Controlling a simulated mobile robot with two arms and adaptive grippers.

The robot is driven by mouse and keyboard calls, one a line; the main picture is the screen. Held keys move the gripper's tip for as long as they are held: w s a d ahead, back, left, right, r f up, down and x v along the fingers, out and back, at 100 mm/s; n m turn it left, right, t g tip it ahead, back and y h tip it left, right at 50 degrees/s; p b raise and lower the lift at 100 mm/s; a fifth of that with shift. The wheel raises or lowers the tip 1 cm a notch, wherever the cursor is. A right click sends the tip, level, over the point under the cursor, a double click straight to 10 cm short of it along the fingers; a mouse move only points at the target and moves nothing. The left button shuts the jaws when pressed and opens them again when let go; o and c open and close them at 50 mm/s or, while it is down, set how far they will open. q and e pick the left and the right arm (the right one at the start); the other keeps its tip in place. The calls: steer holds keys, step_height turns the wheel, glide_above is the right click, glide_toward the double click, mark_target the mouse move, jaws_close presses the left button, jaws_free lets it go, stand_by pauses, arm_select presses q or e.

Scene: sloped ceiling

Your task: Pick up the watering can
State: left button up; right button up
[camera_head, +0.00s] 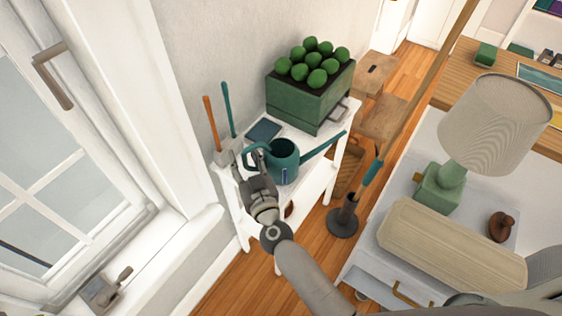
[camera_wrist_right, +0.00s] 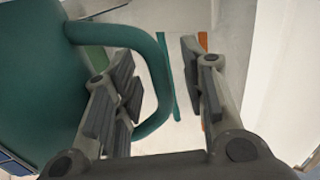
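The teal watering can (camera_head: 284,163) stands on a small white table (camera_head: 318,178), with its long spout toward the right and its looped handle (camera_head: 248,152) toward the left. My right gripper (camera_head: 257,172) is at the handle side of the can. In the right wrist view, the can's body (camera_wrist_right: 35,85) fills the left side. My right gripper (camera_wrist_right: 160,72) is open there, one finger inside the handle loop and one outside. The handle (camera_wrist_right: 161,80) passes between them, with a gap to the outer finger. My left gripper is not in view.
A green planter (camera_head: 305,103) with round plants stands behind the can. Tools with orange (camera_head: 210,120) and teal (camera_head: 228,108) handles stand at the table's left edge. A window wall (camera_head: 130,100) is left. A lamp (camera_head: 495,125) stands right.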

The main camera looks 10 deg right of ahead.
jaws_close()
steer(key=shift+r, duration=0.2)
stand_by(0.3)
steer(key=shift+r, duration=0.1)
